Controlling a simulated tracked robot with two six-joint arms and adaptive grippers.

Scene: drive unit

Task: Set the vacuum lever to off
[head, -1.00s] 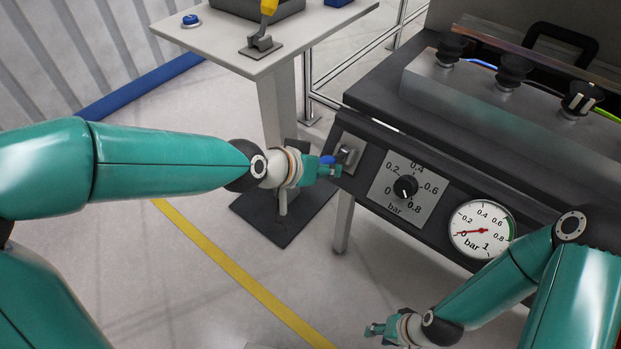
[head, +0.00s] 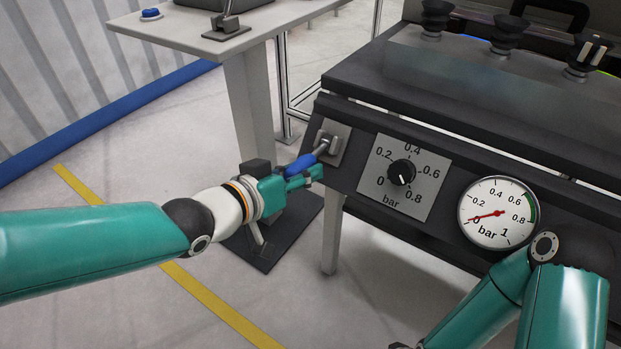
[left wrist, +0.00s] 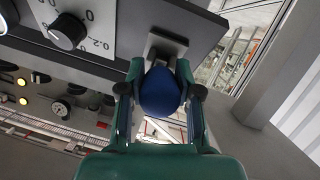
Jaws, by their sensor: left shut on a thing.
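The vacuum lever has a blue handle (head: 300,164) and a grey metal mount (head: 332,142) at the left end of the dark front panel. In the head view the handle slants down and left from its mount. My left gripper (head: 305,177) is at the handle. In the left wrist view the blue handle (left wrist: 160,92) sits between the two fingers of my left gripper (left wrist: 160,100), which are shut on it. The fingers hide the handle's sides there. My right arm is at the lower right of the head view; its gripper is almost wholly below the picture edge.
Right of the lever are a black dial (head: 401,173) on a light plate and a round gauge (head: 499,213) with its red needle near 0. A table (head: 190,38) stands at the back left. Suction cups (head: 509,35) sit atop the unit. Open floor lies left.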

